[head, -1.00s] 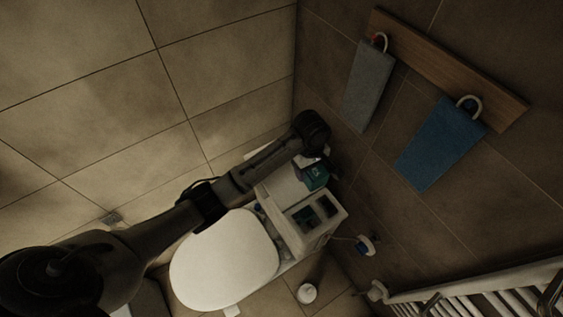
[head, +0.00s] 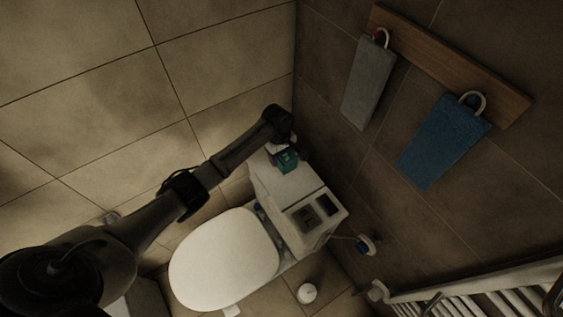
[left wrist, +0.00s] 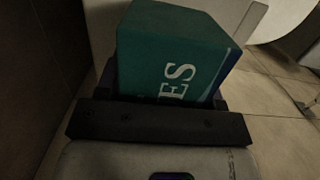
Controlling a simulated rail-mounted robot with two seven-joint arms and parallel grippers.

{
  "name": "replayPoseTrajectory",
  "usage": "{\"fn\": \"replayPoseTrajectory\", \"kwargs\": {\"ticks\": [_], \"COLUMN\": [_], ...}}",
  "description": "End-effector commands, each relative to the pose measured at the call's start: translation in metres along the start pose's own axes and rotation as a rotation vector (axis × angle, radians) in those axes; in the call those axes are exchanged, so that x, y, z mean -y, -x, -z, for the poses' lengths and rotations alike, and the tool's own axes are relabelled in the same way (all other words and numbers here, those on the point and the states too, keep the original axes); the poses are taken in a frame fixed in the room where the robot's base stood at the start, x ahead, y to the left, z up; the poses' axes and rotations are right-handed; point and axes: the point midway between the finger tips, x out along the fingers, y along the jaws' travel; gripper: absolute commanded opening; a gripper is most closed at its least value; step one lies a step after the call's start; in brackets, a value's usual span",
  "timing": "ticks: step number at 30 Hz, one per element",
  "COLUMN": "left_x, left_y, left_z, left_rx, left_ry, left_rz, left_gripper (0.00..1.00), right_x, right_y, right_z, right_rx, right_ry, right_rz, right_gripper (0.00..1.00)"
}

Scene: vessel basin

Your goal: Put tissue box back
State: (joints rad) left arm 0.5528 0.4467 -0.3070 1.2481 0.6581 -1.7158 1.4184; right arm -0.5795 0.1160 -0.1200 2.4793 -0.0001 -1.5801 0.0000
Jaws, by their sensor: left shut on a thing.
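The teal tissue box (head: 286,161) is over the upper left end of the white toilet cistern (head: 278,183) in the head view. I cannot tell whether it touches the cistern top. My left gripper (head: 281,149) is shut on it from above. In the left wrist view the tissue box (left wrist: 172,50) fills the upper middle, with white letters "ES" on one face. My left gripper (left wrist: 163,88) has its fingers on both sides of it, mostly hidden behind it and the dark palm bar. My right gripper is not in view.
A white holder with dark openings (head: 335,220) stands on the cistern's lower right end. Cistern top between it and the tissue box is bare. The closed toilet lid (head: 224,261) lies in front. Grey (head: 369,85) and blue (head: 443,143) towels hang on the wall.

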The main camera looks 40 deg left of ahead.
Motion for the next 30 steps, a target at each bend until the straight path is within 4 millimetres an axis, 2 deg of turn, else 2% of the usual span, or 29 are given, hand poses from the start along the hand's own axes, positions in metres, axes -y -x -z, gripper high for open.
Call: {"fn": "replayPoseTrajectory", "kwargs": {"ticks": [5,12,26,27,30], "left_x": [0.000,0.001,0.000,0.000,0.000], "left_y": [-0.010,-0.038,-0.044,-0.044,-0.044], "left_z": [0.002,0.005,0.005,0.005,0.005], "left_rx": [0.001,0.000,0.001,0.001,0.000], "left_ry": [0.000,0.001,0.000,0.000,0.000], "left_rz": [0.003,0.002,0.001,0.001,0.001], "left_gripper": [0.37,0.37,0.37,0.65,0.75], "right_x": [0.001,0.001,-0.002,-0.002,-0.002], "right_y": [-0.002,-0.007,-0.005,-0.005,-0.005], "right_z": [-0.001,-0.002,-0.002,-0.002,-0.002], "right_rx": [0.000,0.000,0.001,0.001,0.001], "right_ry": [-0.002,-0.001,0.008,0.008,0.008], "right_rz": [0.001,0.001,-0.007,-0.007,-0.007], "right_gripper": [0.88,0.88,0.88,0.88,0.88]}}
